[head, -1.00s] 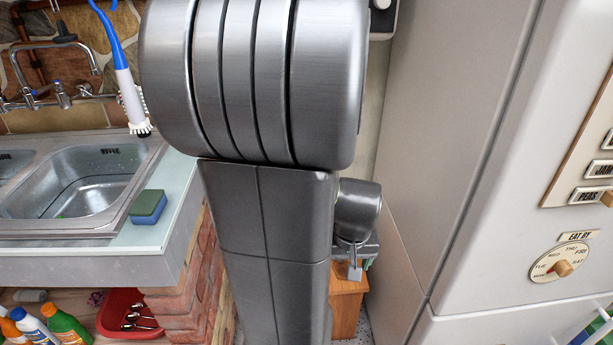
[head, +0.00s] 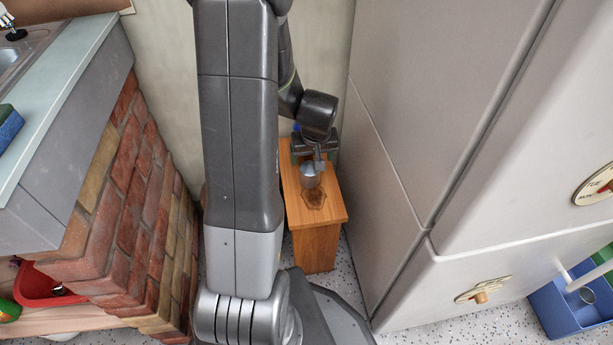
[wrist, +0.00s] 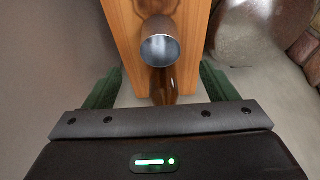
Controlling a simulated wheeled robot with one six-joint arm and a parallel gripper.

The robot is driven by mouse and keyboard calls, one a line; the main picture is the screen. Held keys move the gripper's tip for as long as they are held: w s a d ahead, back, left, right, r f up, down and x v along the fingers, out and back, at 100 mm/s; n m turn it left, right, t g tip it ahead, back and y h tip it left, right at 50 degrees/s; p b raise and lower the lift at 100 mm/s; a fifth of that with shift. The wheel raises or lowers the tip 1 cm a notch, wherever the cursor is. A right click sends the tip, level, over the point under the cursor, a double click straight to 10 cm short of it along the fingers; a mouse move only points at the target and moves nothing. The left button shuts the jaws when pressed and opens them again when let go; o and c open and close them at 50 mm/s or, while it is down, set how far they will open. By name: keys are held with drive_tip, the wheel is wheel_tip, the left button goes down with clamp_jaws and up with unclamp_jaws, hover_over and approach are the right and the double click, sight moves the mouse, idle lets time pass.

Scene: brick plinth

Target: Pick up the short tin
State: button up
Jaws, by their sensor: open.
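A short metal tin (head: 311,176) stands on a narrow wooden stand (head: 333,217) between the brick plinth and the large pale cabinet. In the wrist view the tin (wrist: 160,50) is a silver cylinder with a bright round end, ahead of my gripper and roughly centred between its fingers. My gripper (wrist: 157,86) is open, with one green finger at each side and nothing between them at the tips. In the head view my gripper is close behind the tin, partly hidden by my own wrist. I cannot tell the exact gap to the tin.
The brick plinth (head: 130,215) is on the left, under a counter edge. The pale cabinet (head: 420,130) stands close on the right of the stand. A dark glossy patch (head: 314,199) marks the stand's top. A blue crate (head: 565,305) lies at the lower right.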

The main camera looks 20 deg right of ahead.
sight(310, 172)
drive_tip(key=b+x, duration=0.4)
drive_tip(key=x, duration=0.7)
drive_tip(key=shift+w+f, duration=0.3)
drive_tip(key=shift+r, duration=0.1)
drive_tip(key=c, duration=1.1)
